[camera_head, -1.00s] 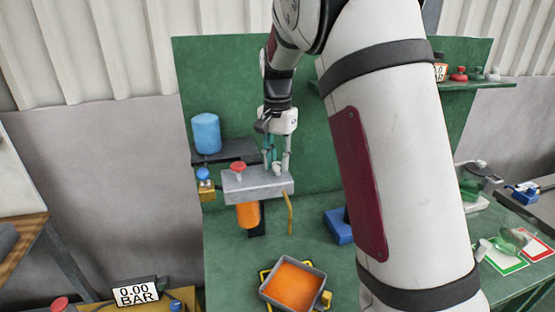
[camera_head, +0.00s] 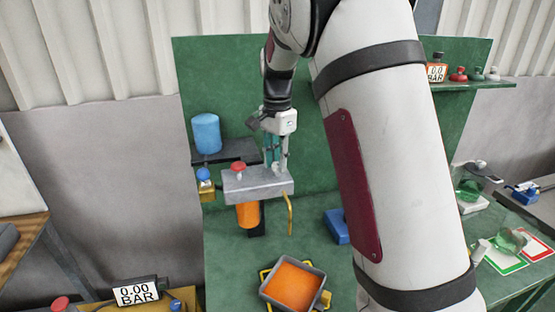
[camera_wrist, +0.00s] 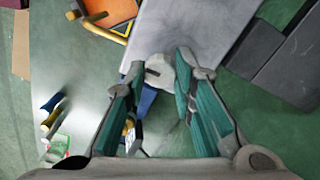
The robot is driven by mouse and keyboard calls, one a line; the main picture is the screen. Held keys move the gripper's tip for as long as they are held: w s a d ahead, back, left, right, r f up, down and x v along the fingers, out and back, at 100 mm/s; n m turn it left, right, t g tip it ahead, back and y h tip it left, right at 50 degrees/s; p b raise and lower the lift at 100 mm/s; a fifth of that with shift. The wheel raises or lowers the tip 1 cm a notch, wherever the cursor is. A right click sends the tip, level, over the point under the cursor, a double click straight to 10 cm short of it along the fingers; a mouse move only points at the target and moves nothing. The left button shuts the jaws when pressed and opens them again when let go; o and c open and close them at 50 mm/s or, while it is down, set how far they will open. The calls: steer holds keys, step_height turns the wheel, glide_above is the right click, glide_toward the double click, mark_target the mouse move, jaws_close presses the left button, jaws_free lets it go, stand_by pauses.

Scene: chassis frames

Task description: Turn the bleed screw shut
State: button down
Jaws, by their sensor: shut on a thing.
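The bleed screw (camera_wrist: 160,74) shows in the wrist view as a pale round piece with a short dark bar, at the edge of the grey metal block (camera_head: 243,186). My gripper (camera_wrist: 160,66) has its fingertips on either side of it and is shut on it. In the head view, my gripper (camera_head: 276,168) points down at the right end of the block's top.
An orange cylinder (camera_head: 248,214) hangs under the block. A grey tray of orange fluid (camera_head: 321,276) sits below on the green bench. A blue canister (camera_head: 206,133) stands on a shelf behind left. A display (camera_head: 135,292) reads 0.00 BAR. A blue box (camera_head: 337,226) lies to the right.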

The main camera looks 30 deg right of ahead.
mark_target(277, 164)
steer(key=c, duration=1.3)
jaws_free()
steer(key=shift+c, duration=0.2)
step_height(277, 164, up, 12)
